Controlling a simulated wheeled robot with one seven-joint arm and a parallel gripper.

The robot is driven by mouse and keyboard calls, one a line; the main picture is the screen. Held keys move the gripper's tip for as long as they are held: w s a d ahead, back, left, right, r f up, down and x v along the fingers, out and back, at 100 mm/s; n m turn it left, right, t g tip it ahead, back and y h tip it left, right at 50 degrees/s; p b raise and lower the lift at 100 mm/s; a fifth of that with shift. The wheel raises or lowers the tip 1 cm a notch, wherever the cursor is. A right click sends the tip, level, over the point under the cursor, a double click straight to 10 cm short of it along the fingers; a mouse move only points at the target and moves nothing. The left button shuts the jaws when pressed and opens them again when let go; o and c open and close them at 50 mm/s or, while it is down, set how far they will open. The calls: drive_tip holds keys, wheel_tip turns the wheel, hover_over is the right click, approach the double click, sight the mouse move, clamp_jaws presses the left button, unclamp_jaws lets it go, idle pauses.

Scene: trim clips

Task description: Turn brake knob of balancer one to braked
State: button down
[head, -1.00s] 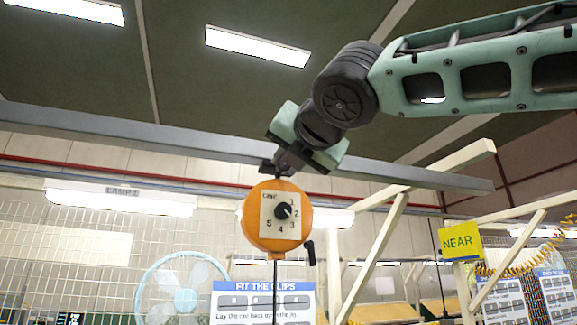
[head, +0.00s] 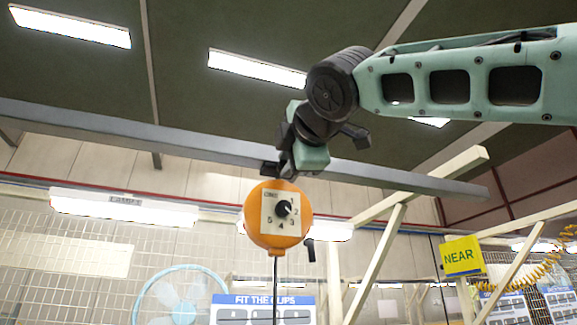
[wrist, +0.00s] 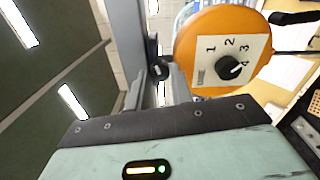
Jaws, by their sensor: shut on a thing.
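An orange round balancer (head: 250,225) hangs below the grey beam, with a pale numbered plate and a black dial knob (head: 283,209) on its face. The dial knob points right, toward the numbers 2 and 3. A black lever (head: 310,250) sticks out at its lower right. My gripper (head: 279,171) is at the top of the balancer, shut on a small dark fitting there. The fitting's shape is mostly hidden. In the wrist view, the balancer (wrist: 200,35) appears turned on its side, its dial knob (wrist: 230,67) clear of my gripper.
The grey beam (head: 100,122) crosses close behind my gripper. A pale timber frame (head: 372,262) stands to the right, near a yellow NEAR sign (head: 462,255). A fan (head: 183,298) and a blue-headed FIT THE CLIPS board (head: 262,300) are below. Open space lies left of the balancer.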

drive_tip(key=shift+f+m+b, duration=0.1)
drive_tip(key=shift+m+b, duration=0.35)
drive_tip(key=shift+m, duration=1.25)
drive_tip(key=c, duration=1.2)
unclamp_jaws()
drive_tip(key=shift+c, duration=0.2)
drive_tip(key=b+v, duration=0.5)
drive_tip(key=v, duration=1.2)
drive_tip(key=shift+s+a, duration=0.15)
drive_tip(key=shift+s, duration=0.15)
